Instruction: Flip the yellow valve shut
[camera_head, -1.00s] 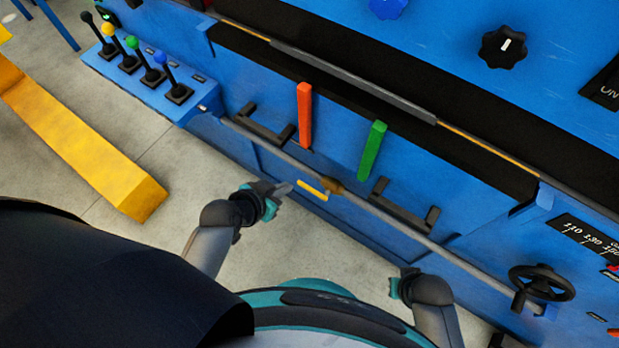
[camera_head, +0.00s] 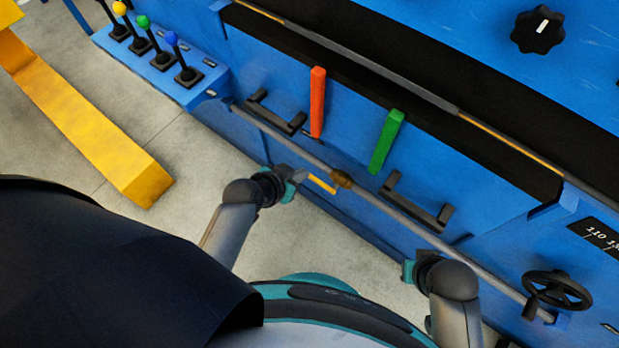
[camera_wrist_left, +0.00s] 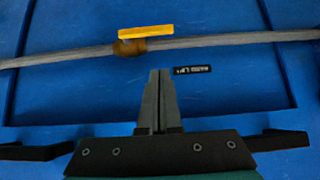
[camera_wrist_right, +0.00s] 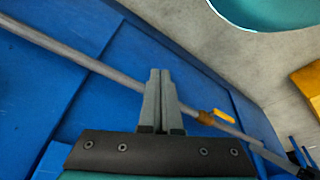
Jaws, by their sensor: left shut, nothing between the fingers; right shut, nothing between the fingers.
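The yellow valve handle (camera_head: 322,184) sits at a brass valve body (camera_head: 341,179) on the grey pipe (camera_head: 400,217) along the blue panel's lower front. In the left wrist view the handle (camera_wrist_left: 146,32) lies roughly along the pipe, just above the brass body (camera_wrist_left: 129,47). My left gripper (camera_head: 303,175) is shut and empty, close to the handle's left end in the head view; its fingertips (camera_wrist_left: 160,72) appear below the valve in the wrist view. My right gripper (camera_wrist_right: 160,73) is shut and empty; the handle (camera_wrist_right: 223,116) shows beyond it. In the head view the right fingers are hidden.
Black brackets (camera_head: 275,111) and (camera_head: 416,201) stick out of the panel near the pipe. An orange handle (camera_head: 317,102) and a green handle (camera_head: 386,141) stand above. A black handwheel (camera_head: 557,291) is at right, and a lever box (camera_head: 160,66) at upper left.

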